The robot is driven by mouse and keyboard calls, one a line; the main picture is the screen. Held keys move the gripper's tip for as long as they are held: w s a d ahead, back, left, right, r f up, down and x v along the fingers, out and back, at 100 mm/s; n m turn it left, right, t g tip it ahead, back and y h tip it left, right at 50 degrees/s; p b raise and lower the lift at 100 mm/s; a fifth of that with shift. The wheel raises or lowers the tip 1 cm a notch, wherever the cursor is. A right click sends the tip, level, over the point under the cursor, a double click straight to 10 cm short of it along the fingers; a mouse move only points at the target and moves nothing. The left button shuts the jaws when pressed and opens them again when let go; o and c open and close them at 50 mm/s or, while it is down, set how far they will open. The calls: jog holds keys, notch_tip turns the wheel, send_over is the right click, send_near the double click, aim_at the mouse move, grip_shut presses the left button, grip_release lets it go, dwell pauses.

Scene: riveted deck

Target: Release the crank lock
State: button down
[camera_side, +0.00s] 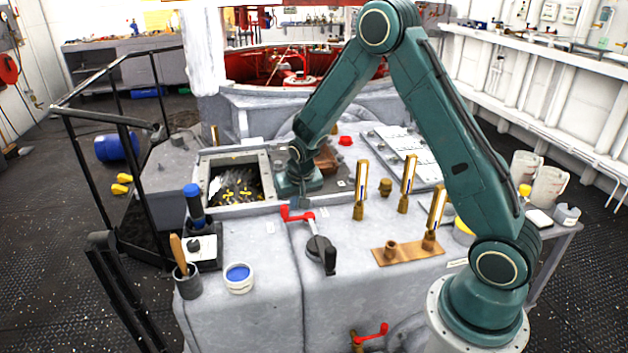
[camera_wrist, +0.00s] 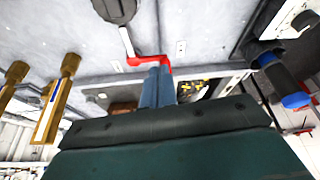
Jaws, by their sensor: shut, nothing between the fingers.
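The crank (camera_side: 321,250) has a dark round hub and a short grey arm on the grey deck top, with a red lever (camera_side: 297,214) at its far end. In the wrist view the red lever (camera_wrist: 148,62) shows as a bent bar, with the dark hub (camera_wrist: 115,8) at the top edge. My gripper (camera_side: 300,204) points down just behind the red lever. In the wrist view its two blue-grey fingers (camera_wrist: 157,72) are together and their tips overlap the lever. I cannot tell whether they touch it. Nothing is held.
Brass posts (camera_side: 360,190) stand right of the crank, near a copper plate (camera_side: 396,250). An open bin (camera_side: 205,165) lies behind left. A blue-topped bottle (camera_side: 194,205) and a white cup with blue contents (camera_side: 239,278) stand at left. Deck around the crank is clear.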

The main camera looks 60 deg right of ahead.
jog(key=shift+f, duration=0.1)
jog(key=x, duration=0.9)
jog(key=shift+f, duration=0.2)
jog(key=shift+w+d+f, duration=0.25)
jog(key=shift+w, duration=0.05)
jog(key=shift+w+d, duration=0.5)
jog(key=shift+w, duration=0.25)
jog(key=shift+w+d, duration=0.5)
jog(key=shift+w, duration=0.2)
